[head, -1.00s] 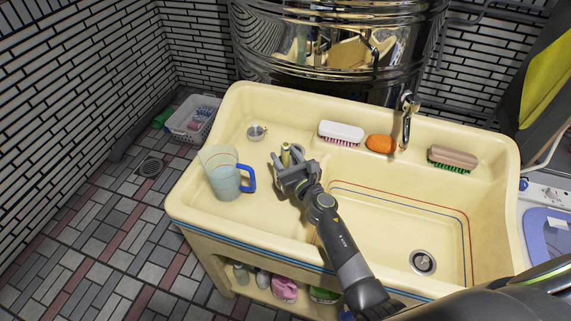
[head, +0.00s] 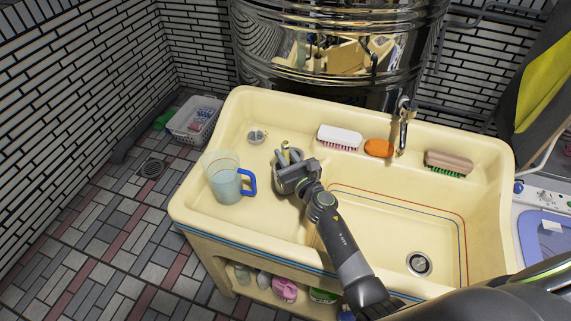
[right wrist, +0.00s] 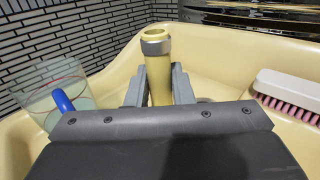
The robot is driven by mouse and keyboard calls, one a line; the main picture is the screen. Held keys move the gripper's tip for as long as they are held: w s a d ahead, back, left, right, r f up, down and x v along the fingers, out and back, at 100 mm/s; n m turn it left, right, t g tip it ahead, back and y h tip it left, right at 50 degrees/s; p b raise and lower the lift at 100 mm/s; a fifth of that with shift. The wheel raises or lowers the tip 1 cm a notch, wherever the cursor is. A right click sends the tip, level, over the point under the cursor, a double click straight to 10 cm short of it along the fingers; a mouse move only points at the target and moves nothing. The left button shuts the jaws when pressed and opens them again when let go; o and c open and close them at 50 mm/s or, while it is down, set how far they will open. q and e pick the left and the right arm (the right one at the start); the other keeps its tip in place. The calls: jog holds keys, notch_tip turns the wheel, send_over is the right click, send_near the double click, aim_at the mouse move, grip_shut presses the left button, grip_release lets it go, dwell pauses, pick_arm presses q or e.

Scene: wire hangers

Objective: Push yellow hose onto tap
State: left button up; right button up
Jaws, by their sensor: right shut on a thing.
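The yellow hose (right wrist: 158,75) stands upright with its open end up and a grey metal clamp (right wrist: 156,40) round the rim. My right gripper (head: 288,157) is shut on the hose, one grey finger on each side in the right wrist view (right wrist: 159,88). In the head view only the small hose end (head: 285,144) shows above the fingers; its lower part is hidden. The metal tap (head: 404,125) stands at the sink's back edge, to the right of the gripper and apart from the hose. My left gripper is not in view.
A jug (head: 222,180) with a blue handle stands left of the gripper. A small metal cup (head: 257,136) is behind it. A white brush (head: 340,138), an orange sponge (head: 379,148) and a brown brush (head: 449,162) line the back ledge of the sink (head: 350,255). The basin is empty.

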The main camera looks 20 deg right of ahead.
notch_tip(320, 180, up, 8)
jog(key=p, duration=0.7)
jog(key=shift+f, duration=0.3)
